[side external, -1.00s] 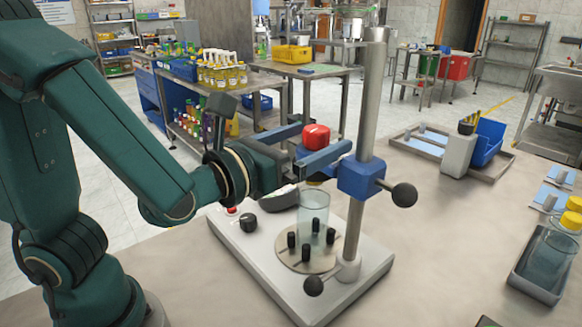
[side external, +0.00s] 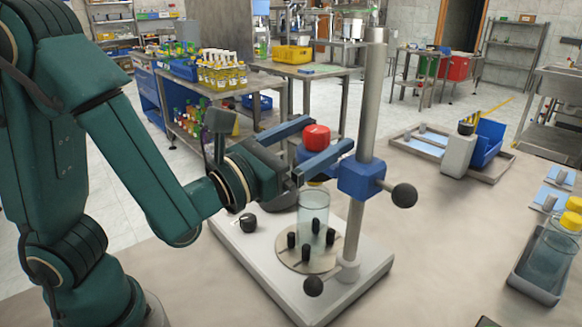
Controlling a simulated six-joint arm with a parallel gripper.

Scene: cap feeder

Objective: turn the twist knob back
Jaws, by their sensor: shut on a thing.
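The red twist knob (side external: 317,136) sits on top of the blue head of the capping stand, with a white mark on its upper face. My gripper (side external: 322,140) reaches in from the left, one finger on each side of the knob, and is shut on it. The fingers hide part of the knob's lower side and of the head below. A clear jar (side external: 313,208) stands upright under the head, among black pegs on a round plate (side external: 290,262). A little yellow shows under the head, above the jar.
A steel post (side external: 371,100) with a blue clamp (side external: 360,178) and black ball handle (side external: 404,195) stands close right of my fingers. A black dial (side external: 247,222) is on the white base (side external: 270,270). A tray (side external: 537,282) with yellow-capped jars stands far right.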

